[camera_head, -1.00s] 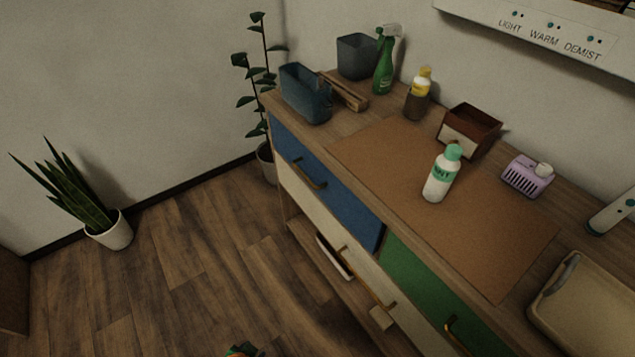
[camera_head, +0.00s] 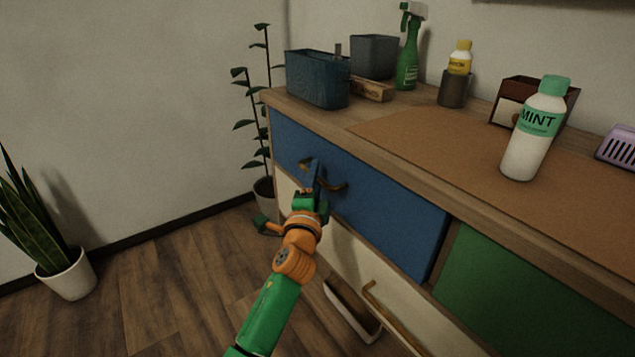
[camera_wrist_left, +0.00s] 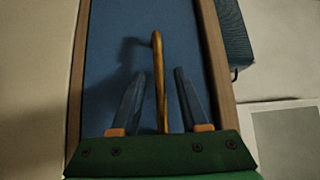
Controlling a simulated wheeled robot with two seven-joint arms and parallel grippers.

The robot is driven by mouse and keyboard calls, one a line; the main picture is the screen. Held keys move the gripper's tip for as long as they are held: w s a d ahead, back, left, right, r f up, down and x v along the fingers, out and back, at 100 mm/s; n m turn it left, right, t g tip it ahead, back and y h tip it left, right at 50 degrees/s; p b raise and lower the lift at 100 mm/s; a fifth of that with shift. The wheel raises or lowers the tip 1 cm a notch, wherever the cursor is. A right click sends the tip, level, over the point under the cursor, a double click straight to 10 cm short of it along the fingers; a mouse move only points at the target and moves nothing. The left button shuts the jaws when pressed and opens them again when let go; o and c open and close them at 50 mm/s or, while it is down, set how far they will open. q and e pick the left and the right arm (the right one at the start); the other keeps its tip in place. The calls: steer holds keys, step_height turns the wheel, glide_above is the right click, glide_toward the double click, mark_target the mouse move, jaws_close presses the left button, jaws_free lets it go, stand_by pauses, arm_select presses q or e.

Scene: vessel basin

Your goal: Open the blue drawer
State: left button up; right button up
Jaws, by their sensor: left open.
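The blue drawer (camera_head: 385,213) is the upper left drawer of the wooden cabinet, and its front looks flush with the cabinet. Its curved brass handle (camera_head: 336,186) shows partly behind my left gripper (camera_head: 312,176). In the left wrist view the blue front (camera_wrist_left: 112,60) fills the middle. The handle (camera_wrist_left: 159,85) runs upright between the two fingers of my left gripper (camera_wrist_left: 155,98). The fingers are open, one on each side of the handle, with a gap on both sides. My right gripper is not in view.
A green drawer (camera_head: 530,285) is to the right and a cream drawer with a brass handle (camera_head: 385,318) is below. On the top stand a mint bottle (camera_head: 527,150), a blue bin (camera_head: 318,82) and a green spray bottle (camera_head: 407,60). A plant pot (camera_head: 266,193) stands beside the cabinet's left end.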

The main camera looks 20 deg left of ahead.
arm_select(q)
steer(key=shift+w, duration=0.2)
jaws_close()
stand_by(1.3)
